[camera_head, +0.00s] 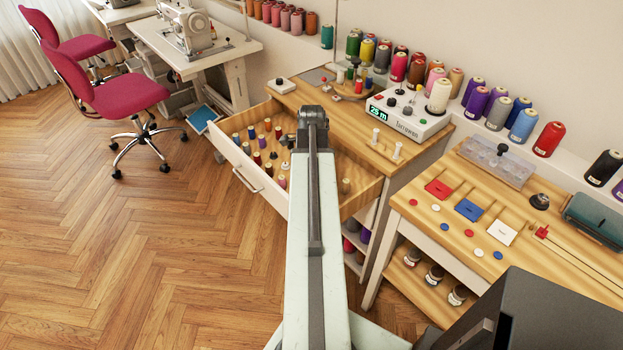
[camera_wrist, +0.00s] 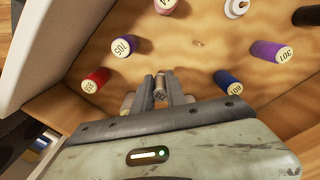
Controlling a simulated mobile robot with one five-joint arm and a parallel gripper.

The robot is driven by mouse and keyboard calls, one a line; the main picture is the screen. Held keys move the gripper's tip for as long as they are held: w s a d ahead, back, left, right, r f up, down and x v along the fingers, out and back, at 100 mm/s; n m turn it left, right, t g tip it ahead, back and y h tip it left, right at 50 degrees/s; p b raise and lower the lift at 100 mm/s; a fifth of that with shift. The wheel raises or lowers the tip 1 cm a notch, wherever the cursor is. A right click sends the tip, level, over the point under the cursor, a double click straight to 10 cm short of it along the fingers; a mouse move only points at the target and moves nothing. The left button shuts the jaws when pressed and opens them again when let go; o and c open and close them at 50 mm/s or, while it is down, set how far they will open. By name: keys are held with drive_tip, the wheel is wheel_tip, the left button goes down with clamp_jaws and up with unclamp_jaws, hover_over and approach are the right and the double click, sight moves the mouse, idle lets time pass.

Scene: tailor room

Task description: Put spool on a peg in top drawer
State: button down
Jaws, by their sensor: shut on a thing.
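My gripper (camera_wrist: 161,78) is inside the open top drawer (camera_wrist: 120,80) in the wrist view. Its fingers are shut on a small greyish-brown spool (camera_wrist: 159,94), whose pale labelled end faces the camera. Whether this spool is around a peg or above one, I cannot tell. A small bare peg (camera_wrist: 198,43) seems to stand beyond the fingers. In the head view, the drawer (camera_head: 232,165) is pulled out, and my arm hides the gripper and the held spool.
A red spool (camera_wrist: 96,80), a blue-violet spool (camera_wrist: 125,46), a navy spool (camera_wrist: 228,82) and a purple spool (camera_wrist: 270,51) stand around the gripper. The drawer walls lie close by.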

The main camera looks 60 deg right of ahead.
drive_tip(key=shift+f+b, duration=0.3)
drive_tip(key=shift+f, duration=0.1)
drive_tip(key=shift+f+b, duration=0.6)
drive_tip(key=c, duration=1.3)
unclamp_jaws()
drive_tip(key=shift+r, duration=0.1)
wheel_tip(320, 180, up, 8)
drive_tip(key=p, duration=0.8)
